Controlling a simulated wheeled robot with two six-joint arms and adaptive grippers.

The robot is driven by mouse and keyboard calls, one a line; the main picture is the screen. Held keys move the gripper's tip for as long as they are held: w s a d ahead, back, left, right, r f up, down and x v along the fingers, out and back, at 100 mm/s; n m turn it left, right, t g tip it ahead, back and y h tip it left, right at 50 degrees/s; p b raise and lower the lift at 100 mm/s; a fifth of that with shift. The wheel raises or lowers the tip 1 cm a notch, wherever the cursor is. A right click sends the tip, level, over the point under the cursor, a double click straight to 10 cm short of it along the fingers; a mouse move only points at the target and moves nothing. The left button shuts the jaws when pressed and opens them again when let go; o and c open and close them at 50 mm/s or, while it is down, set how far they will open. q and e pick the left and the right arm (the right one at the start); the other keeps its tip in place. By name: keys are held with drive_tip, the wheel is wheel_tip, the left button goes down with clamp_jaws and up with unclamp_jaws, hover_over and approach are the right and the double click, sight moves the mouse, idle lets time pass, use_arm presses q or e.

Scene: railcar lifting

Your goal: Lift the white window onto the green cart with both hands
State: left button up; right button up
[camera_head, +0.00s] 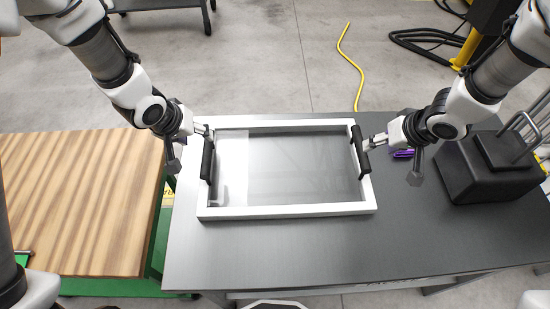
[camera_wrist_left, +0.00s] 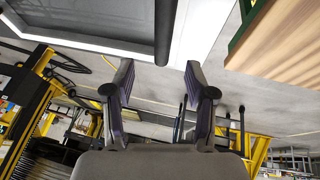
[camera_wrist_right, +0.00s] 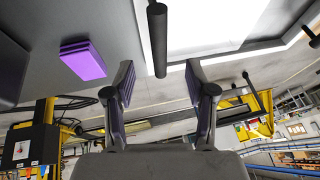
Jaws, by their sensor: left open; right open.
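The white window (camera_head: 290,211) lies flat on the dark grey table, with a black handle on each side. My left gripper (camera_head: 205,131) is open at the upper end of the left handle (camera_head: 207,160); in the left wrist view this handle (camera_wrist_left: 165,25) runs down towards the gap between the fingers. My right gripper (camera_head: 371,141) is open at the right handle (camera_head: 360,155); in the right wrist view its handle (camera_wrist_right: 157,40) lines up between the fingertips. I cannot tell whether the fingers touch. The green cart (camera_head: 80,200) has a wooden top and stands at the left.
The grey table (camera_head: 300,252) is bare in front of the window. A black box (camera_head: 490,180) with metal bars stands at its right. A purple block (camera_head: 402,154) lies by the right gripper. A yellow hose (camera_head: 345,55) lies on the floor behind.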

sight(206, 146)
use_arm(q)
drive_tip(key=shift+s+d+f+b, duration=0.15)
drive_tip(key=shift+f+b, duration=0.15)
drive_tip(key=shift+f, duration=0.05)
drive_tip(key=shift+s+d+f+b, duration=0.1)
drive_tip(key=shift+f+b, duration=0.2)
drive_tip(key=shift+f, duration=0.05)
use_arm(e)
drive_tip(key=shift+x, duration=1)
use_arm(q)
drive_tip(key=shift+w+a+f, duration=0.25)
drive_tip(key=shift+w+f, duration=0.15)
use_arm(e)
drive_tip(key=shift+s+f, duration=0.3)
drive_tip(key=shift+f, duration=0.05)
use_arm(q)
drive_tip(key=x, duration=0.6)
drive_tip(key=shift+w+f, duration=0.3)
use_arm(e)
drive_tip(key=x, duration=0.6)
drive_tip(key=shift+w+f, duration=0.2)
drive_tip(key=shift+w, duration=0.15)
use_arm(q)
drive_tip(key=shift+d+f, duration=0.1)
drive_tip(key=shift+f, duration=0.15)
use_arm(e)
drive_tip(key=shift+f, duration=0.25)
drive_tip(key=shift+s, duration=0.1)
